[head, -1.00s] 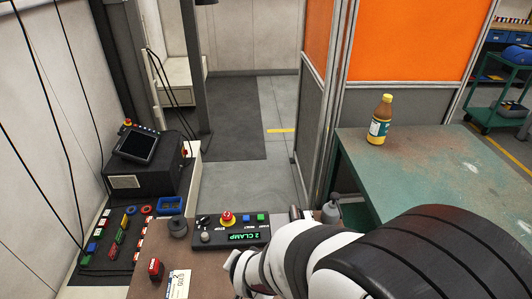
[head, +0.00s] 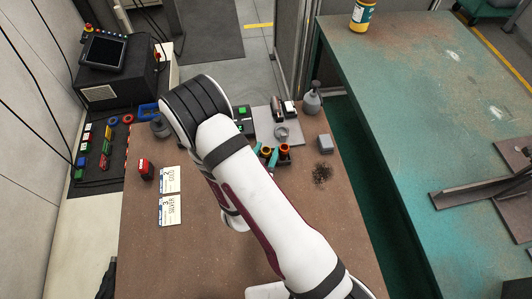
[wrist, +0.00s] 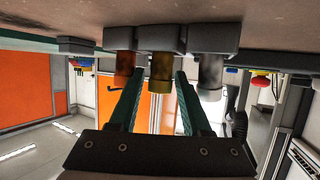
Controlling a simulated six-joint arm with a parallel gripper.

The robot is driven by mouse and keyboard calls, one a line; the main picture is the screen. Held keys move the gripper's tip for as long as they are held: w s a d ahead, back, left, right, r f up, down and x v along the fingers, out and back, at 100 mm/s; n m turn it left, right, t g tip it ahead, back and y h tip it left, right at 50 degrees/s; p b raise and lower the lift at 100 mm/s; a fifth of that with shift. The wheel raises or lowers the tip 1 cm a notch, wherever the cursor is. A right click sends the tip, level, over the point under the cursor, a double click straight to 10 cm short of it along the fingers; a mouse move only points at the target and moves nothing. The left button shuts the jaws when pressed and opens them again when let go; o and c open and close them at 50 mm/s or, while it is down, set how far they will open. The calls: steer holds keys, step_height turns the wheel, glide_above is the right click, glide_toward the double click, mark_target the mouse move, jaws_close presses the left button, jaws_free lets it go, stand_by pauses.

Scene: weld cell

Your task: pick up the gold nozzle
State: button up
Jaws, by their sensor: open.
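The gold nozzle (wrist: 161,70) shows in the wrist view, which looks upside down, set in the middle grey block of a row. A copper nozzle (wrist: 124,64) is on its left and a silver one (wrist: 209,76) on its right. My gripper (wrist: 158,76) is open, its two teal fingers one on each side of the gold nozzle; contact cannot be told. In the head view the fingertips of my gripper (head: 265,154) are at the gold nozzle (head: 266,151), beside the copper one (head: 285,148). My arm hides the silver nozzle there.
The brown bench (head: 325,225) is clear in front. A green table (head: 410,90) stands right.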

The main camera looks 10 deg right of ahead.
jaws_close()
stand_by(0.3)
